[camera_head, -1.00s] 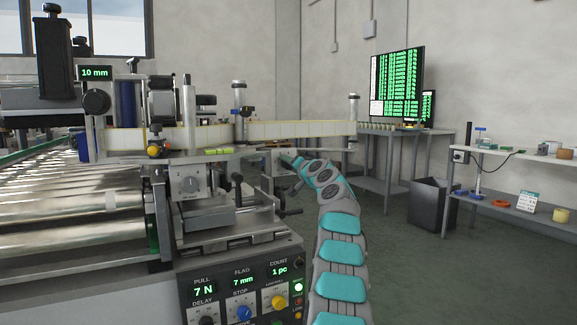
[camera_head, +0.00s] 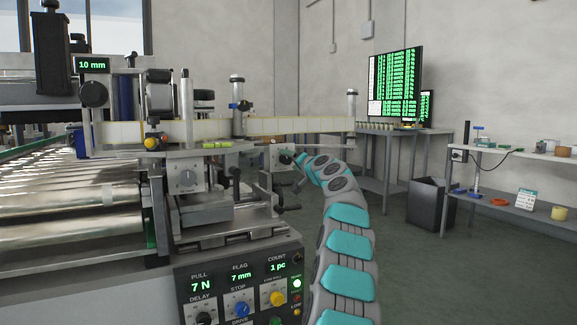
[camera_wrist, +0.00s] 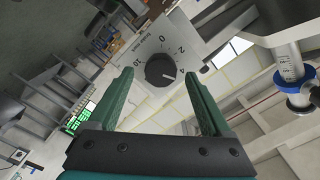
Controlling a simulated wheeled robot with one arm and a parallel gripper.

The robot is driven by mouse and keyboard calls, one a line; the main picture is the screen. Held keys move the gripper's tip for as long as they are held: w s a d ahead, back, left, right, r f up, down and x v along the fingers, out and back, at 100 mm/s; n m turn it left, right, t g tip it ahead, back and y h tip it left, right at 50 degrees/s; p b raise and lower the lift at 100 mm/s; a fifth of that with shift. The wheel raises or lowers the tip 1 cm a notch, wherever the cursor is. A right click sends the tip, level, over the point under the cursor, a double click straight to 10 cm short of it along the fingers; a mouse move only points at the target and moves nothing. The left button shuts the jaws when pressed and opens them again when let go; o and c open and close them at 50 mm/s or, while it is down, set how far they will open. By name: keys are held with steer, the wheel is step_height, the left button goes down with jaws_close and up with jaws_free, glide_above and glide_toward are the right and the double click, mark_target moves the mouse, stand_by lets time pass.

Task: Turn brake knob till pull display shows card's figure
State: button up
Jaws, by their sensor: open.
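The brake knob (camera_wrist: 160,70) is dark and round on a pale plate (camera_wrist: 185,35) with a printed scale. Its white pointer line lies toward the 4. My gripper (camera_wrist: 158,77) is open, with its green fingers on either side of the knob in the wrist view; I cannot tell whether they touch it. In the head view my gripper end (camera_head: 296,158) is beside the plate (camera_head: 275,158) under the label web. The pull display (camera_head: 201,285) reads 7 N. A white card (camera_head: 525,199) stands on the right shelf; its figure is too small to read.
The labeller's control panel (camera_head: 240,290) is left of my arm. A post with a blue collar (camera_wrist: 298,101) stands right in the wrist view. Open floor (camera_head: 410,270) lies to the right.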

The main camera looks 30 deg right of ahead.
steer(key=shift+s+a+b, duration=0.1)
steer(key=shift+s+b, duration=0.25)
steer(key=shift+s, duration=0.45)
steer(key=shift+s+f, duration=0.1)
steer(key=shift+s, duration=0.25)
steer(key=shift+s+b, duration=0.4)
steer(key=shift+s, duration=0.7)
steer(key=shift+s, duration=0.15)
